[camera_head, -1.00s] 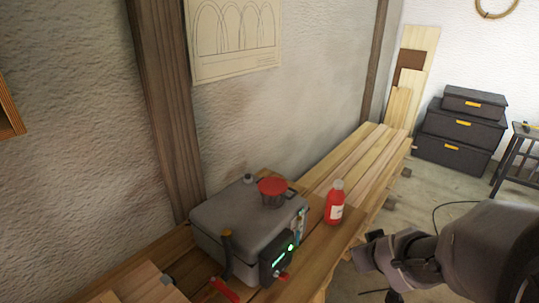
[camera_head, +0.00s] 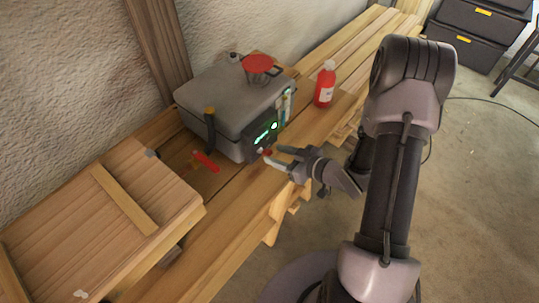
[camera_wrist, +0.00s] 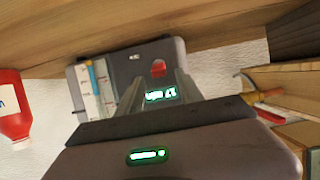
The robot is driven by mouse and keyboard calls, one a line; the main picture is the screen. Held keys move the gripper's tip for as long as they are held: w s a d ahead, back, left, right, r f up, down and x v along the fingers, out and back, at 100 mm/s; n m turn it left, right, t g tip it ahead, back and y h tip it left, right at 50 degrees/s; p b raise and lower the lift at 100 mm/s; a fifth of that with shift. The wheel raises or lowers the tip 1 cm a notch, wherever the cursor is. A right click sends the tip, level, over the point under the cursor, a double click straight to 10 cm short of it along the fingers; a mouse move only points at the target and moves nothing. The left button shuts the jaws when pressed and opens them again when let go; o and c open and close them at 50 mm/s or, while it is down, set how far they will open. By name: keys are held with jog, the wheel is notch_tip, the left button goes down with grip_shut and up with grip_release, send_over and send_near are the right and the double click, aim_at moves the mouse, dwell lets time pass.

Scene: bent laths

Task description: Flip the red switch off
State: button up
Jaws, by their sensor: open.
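The red switch (camera_head: 267,153) is a small red piece low on the dark control panel (camera_head: 262,138) of a grey box. It shows as a red oval (camera_wrist: 158,68) on the panel in the wrist view, beside a lit green display. Whether it is on or off is too small to tell. My gripper (camera_head: 272,159) is open, its pale fingertips close in front of the switch at the panel's lower edge. In the wrist view my two fingers (camera_wrist: 157,84) stand apart with the switch visible between and beyond them. Contact cannot be told.
The grey box (camera_head: 225,95) stands on a wooden bench with a red funnel (camera_head: 257,64) on top. A red bottle (camera_head: 325,84) stands to its right. A red-handled tool (camera_head: 206,162) and a wooden board (camera_head: 100,215) lie left.

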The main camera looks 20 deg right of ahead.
aim_at(270, 153)
jog(key=shift+x, duration=1.9)
grip_shut()
jog(key=shift+b, duration=0.3)
jog(key=shift+d, duration=0.1)
